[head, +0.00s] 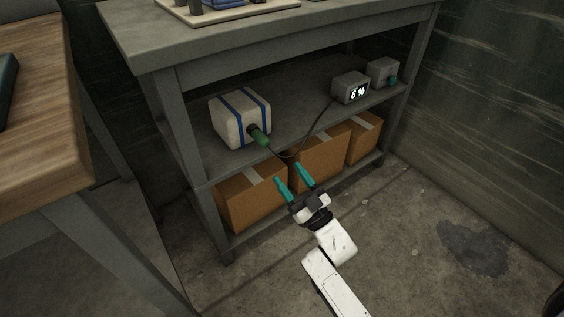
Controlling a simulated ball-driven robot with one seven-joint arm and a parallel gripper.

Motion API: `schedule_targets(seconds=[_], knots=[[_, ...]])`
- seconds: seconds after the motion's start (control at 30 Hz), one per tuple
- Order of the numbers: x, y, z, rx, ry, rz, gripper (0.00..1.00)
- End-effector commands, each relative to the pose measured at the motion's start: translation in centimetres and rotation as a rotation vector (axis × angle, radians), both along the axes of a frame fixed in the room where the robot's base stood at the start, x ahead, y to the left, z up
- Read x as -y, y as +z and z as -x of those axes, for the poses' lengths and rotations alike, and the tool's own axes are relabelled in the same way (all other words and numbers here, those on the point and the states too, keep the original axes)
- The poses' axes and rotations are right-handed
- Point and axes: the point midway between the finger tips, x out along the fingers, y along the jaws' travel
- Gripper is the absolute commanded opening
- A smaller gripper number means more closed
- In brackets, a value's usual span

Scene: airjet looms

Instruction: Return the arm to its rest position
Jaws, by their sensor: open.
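My gripper (291,178) is in the head view, in front of the grey shelf unit (230,60). Its two teal fingers are spread apart with nothing between them. They point toward the cardboard boxes on the lower shelf; whether they touch a box I cannot tell. My white arm (335,285) reaches up from the bottom edge of the picture.
A white box with blue stripes (232,120) has a green plug (258,135) in it, with a cable to a grey display box (350,88) reading 6 %. Another grey box (382,71) is beside it. Cardboard boxes (250,200) fill the lower shelf. Concrete floor (420,220) is clear at right.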

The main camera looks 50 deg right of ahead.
Motion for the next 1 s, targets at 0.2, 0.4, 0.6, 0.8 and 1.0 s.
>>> schedule_targets(seconds=[0.2, 0.4, 0.6, 0.8, 1.0], knots=[[-0.2, -0.4, 0.8, 0.0, 0.0, 0.0, 0.59], [-0.2, -0.5, 0.8, 0.0, 0.0, 0.0, 0.59], [-0.2, -0.4, 0.8, 0.0, 0.0, 0.0, 0.59], [-0.1, -1.6, -0.3, -0.129, -0.032, -0.052, 0.59], [-0.4, -4.5, -1.2, -0.394, -0.081, -0.156, 0.59]])
